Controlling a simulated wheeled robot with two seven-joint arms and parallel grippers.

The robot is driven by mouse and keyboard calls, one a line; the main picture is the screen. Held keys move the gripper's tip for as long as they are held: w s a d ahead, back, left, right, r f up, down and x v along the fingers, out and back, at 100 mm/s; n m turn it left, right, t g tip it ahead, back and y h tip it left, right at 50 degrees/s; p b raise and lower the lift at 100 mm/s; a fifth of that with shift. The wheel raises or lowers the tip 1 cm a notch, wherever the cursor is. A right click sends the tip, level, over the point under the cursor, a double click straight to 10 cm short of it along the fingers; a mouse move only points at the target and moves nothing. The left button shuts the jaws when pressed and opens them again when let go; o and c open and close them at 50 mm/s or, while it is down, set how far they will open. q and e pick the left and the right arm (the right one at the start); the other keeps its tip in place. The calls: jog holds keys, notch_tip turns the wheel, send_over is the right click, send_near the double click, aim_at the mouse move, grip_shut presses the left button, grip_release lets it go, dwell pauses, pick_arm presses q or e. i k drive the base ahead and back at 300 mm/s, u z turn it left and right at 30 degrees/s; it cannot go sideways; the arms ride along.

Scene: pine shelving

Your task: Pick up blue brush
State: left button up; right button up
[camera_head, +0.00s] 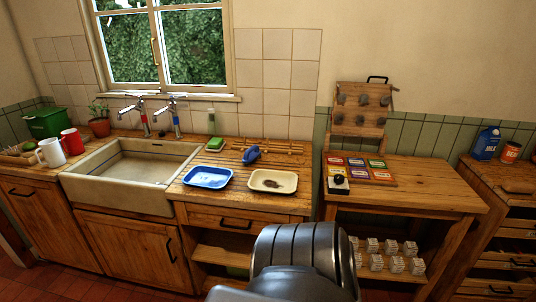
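A small blue object that looks like the blue brush (251,155) lies on the wooden counter behind the trays, right of the sink. It stands apart from the blue tray (208,187) and the cream tray (290,191) in front of it. Its bristles are too small to make out. Neither of my grippers shows in the head view. A dark rounded part of my own body fills the bottom middle.
The sink (140,206) with two taps is left of the trays. A green sponge (214,144) and a wooden rack (274,146) are near the brush. Coloured cards (375,163) lie on the table at right, whose right part is clear.

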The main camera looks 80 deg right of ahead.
aim_at(253, 152)
jog(key=z, duration=0.95)
jog(key=i, duration=0.85)
jog(key=z, duration=0.95)
